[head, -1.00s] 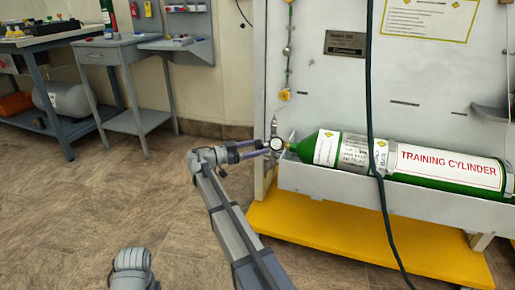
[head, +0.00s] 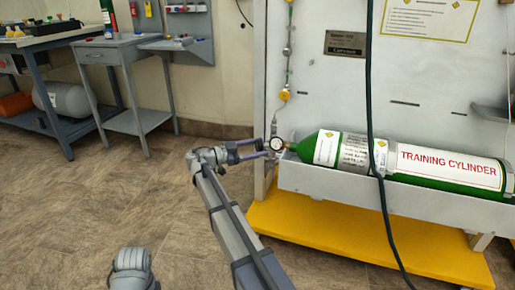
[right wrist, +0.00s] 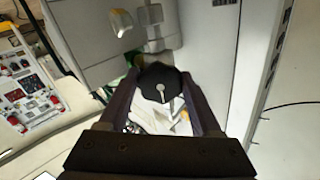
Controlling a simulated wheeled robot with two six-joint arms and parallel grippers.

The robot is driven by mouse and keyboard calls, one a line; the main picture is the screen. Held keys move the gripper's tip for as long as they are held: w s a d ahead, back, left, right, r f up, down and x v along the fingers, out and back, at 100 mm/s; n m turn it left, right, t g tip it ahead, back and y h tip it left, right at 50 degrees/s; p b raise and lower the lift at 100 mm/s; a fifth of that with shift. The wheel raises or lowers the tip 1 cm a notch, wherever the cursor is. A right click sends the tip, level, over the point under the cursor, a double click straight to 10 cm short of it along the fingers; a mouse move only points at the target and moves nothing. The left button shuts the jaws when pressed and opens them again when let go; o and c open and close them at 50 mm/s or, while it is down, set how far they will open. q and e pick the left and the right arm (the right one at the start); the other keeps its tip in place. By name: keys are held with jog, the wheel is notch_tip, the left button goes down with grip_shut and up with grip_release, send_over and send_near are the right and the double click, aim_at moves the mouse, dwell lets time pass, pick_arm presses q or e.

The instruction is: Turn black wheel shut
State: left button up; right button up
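The black wheel (right wrist: 158,82) shows in the right wrist view, a dark round knob with a pale stem at its middle. It sits between the far ends of the two fingers of my right gripper (right wrist: 162,92). The fingers flank it, and slim gaps seem to show beside it. In the head view my right gripper (head: 263,149) points right, its fingers apart, just left of the round gauge (head: 277,144) at the cylinder's neck. The wheel cannot be made out there. The green training cylinder (head: 327,148) lies on its side. My left gripper is out of view.
The cylinder lies in a grey trough (head: 330,184) on a panel above a yellow base (head: 330,235). A dark hose (head: 371,100) hangs in front of the cylinder. A grey side table (head: 120,50) stands back left. The floor between is clear.

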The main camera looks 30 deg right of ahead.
jog(key=o, duration=0.4)
jog(key=shift+a, duration=0.1)
jog(key=w+a, duration=0.1)
jog(key=a, duration=0.6)
jog(key=shift+a, duration=0.25)
jog(key=shift+s+d, duration=0.15)
jog(key=shift+d, duration=1.15)
jog(key=shift+s+d, duration=0.2)
jog(key=shift+d, duration=1.1)
jog(key=shift+s+d, duration=0.15)
jog(key=shift+d, duration=1.15)
